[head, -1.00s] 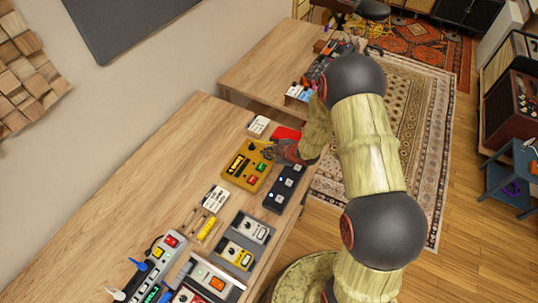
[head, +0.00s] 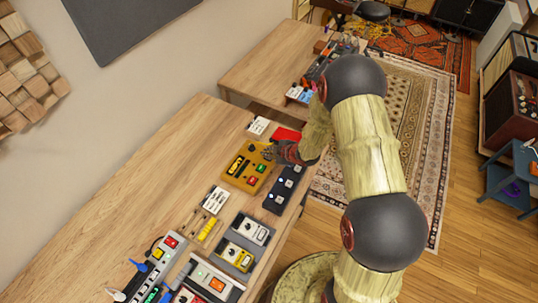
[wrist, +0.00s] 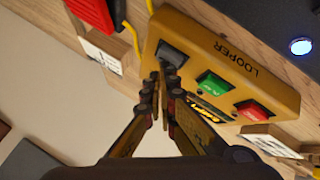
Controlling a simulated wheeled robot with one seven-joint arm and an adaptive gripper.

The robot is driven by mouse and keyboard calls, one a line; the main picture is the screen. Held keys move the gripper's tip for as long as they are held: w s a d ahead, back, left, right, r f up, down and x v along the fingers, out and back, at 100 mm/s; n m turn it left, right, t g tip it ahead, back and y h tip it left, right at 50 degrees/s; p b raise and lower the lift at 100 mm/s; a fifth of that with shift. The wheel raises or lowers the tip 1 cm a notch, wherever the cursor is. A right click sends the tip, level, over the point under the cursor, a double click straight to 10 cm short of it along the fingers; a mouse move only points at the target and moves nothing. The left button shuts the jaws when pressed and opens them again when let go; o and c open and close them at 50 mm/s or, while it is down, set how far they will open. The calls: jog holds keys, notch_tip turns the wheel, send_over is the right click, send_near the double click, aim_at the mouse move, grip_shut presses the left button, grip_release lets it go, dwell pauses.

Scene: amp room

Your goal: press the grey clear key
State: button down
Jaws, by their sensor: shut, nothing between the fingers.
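The yellow looper box (head: 247,168) sits on the wooden bench in the head view. In the wrist view the box (wrist: 262,72) bears the word LOOPER, with the grey key (wrist: 172,52), a green key (wrist: 213,84) and a red key (wrist: 253,109) in a row. My gripper (wrist: 167,73) is shut and empty. Its fingertips are at the near edge of the grey key and overlap it in the picture; I cannot tell whether they touch it. In the head view my gripper (head: 268,154) is over the far end of the box and hides the grey key.
A dark pedal strip (head: 285,189) lies right of the looper. A red box (head: 287,135) and a white card (head: 258,126) lie beyond it. Another card (head: 215,199) and several pedals are on the near side. The bench's left part is bare.

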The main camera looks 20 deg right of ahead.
jog(key=shift+r, duration=0.6)
jog(key=shift+r+p, duration=0.1)
jog(key=shift+p, duration=0.2)
jog(key=shift+r+p, duration=1.85)
jog(key=shift+r, duration=0.6)
jog(key=shift+f, duration=0.1)
